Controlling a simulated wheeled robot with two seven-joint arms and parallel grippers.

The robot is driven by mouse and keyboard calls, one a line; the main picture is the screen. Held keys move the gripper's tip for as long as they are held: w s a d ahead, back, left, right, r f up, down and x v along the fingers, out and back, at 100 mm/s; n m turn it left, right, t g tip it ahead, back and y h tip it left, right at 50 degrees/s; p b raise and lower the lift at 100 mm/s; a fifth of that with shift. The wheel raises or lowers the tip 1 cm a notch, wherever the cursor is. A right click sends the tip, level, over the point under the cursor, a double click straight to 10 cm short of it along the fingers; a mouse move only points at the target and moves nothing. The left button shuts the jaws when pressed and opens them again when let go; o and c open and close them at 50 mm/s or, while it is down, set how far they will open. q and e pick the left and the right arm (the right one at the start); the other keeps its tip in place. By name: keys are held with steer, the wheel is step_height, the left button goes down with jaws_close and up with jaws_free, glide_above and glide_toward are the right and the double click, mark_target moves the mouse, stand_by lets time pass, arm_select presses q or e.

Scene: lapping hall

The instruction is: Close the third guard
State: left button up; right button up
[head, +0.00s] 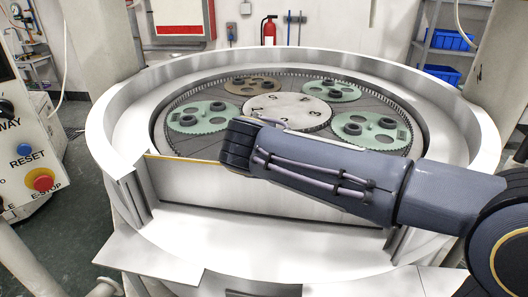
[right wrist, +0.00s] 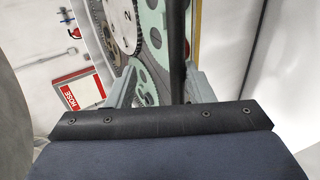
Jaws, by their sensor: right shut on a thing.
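A pale guard panel (head: 190,188) with a yellow top edge stands upright across the front opening of the round machine's rim (head: 110,120). Its right part is hidden behind my right arm. My right gripper (head: 245,143) is at the top of this panel, and its fingers are mostly hidden in the head view. In the right wrist view its two grey fingers (right wrist: 160,92) stand either side of a dark bar (right wrist: 177,45), next to the panel's yellow edge. It is shut on this bar. No number shows on the guard. My left gripper is not in view.
Green geared carriers (head: 198,118) and a pale numbered centre disc (head: 290,112) lie inside the rim. A control box with a red e-stop button (head: 41,180) stands at the left. Pale posts rise behind the rim on both sides.

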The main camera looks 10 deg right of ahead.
steer(key=shift+w+d+r, duration=0.1)
steer(key=shift+d+r, duration=0.05)
steer(key=shift+r, duration=0.1)
steer(key=shift+s+a+r, duration=0.2)
steer(key=shift+s+r, duration=0.05)
steer(key=shift+s, duration=0.1)
steer(key=b+v, duration=0.1)
steer(key=v, duration=0.5)
steer(key=shift+s+b, duration=0.4)
steer(key=shift+s, duration=0.05)
steer(key=shift+a, duration=0.15)
